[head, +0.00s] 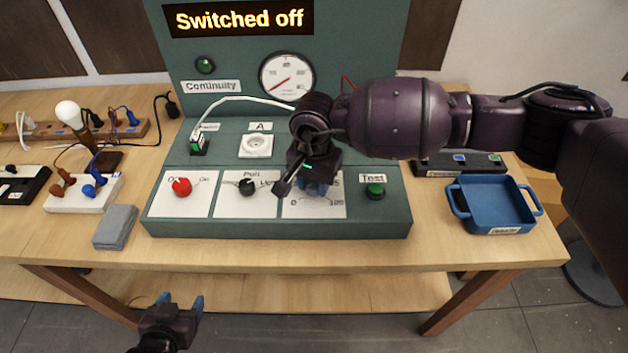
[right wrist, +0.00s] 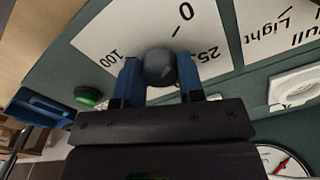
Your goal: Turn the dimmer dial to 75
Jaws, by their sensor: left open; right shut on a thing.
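The dimmer dial is a dark grey round knob (right wrist: 159,66) on a white scale plate (head: 331,209), at the right of the console's front plates. In the right wrist view the marks 0, 25 and 100 show around it; 75 is hidden. A short dark line lies by the 0; I cannot tell a pointer on the knob itself. My right gripper (head: 316,187) is over this plate, its blue fingers (right wrist: 160,80) shut on the knob from both sides. In the head view it hides the knob. My left gripper (head: 181,301) is open and empty, in front of the table's edge.
The console display (head: 238,18) reads "Switched off". A red knob (head: 181,187), a black pull knob (head: 246,186) and a green Test button (head: 375,190) are near the dial. A blue tray (head: 494,205) stands right, a grey block (head: 116,227) left.

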